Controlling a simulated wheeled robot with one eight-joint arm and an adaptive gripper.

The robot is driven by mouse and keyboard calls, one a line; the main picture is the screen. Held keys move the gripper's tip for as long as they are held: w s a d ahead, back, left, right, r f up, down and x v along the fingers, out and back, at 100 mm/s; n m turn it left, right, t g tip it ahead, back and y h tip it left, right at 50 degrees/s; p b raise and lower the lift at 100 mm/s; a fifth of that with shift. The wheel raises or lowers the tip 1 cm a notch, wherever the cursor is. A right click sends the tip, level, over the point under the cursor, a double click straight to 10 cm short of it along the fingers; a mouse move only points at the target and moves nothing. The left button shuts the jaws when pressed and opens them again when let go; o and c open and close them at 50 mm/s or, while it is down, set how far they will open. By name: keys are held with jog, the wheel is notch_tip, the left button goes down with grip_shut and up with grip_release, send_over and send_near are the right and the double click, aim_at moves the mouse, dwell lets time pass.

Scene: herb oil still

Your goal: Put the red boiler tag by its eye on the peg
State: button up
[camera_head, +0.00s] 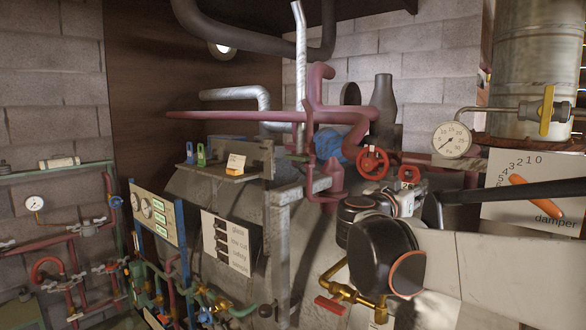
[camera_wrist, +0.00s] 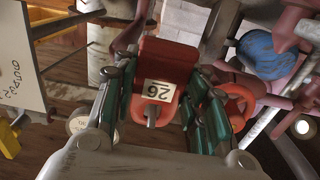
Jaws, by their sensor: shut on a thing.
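In the wrist view, my gripper (camera_wrist: 160,112) has its green-padded fingers on both sides of a red tag (camera_wrist: 168,62) and is shut on it. The tag has a white label reading 26, seen upside down. A small grey pin-like part shows at the label's lower edge; I cannot tell whether it is a peg or part of the tag.
A white panel (camera_head: 240,236) with black fittings hangs below.

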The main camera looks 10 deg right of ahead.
jog(key=shift+w+d+f, duration=0.15)
jog(key=shift+w+d, duration=0.1)
jog(key=shift+d, duration=0.05)
dwell(0.5)
jog(key=shift+f+b, duration=0.2)
jog(key=shift+b, duration=0.15)
dwell(0.4)
jog(key=o, duration=1.1)
jog(key=v, duration=1.2)
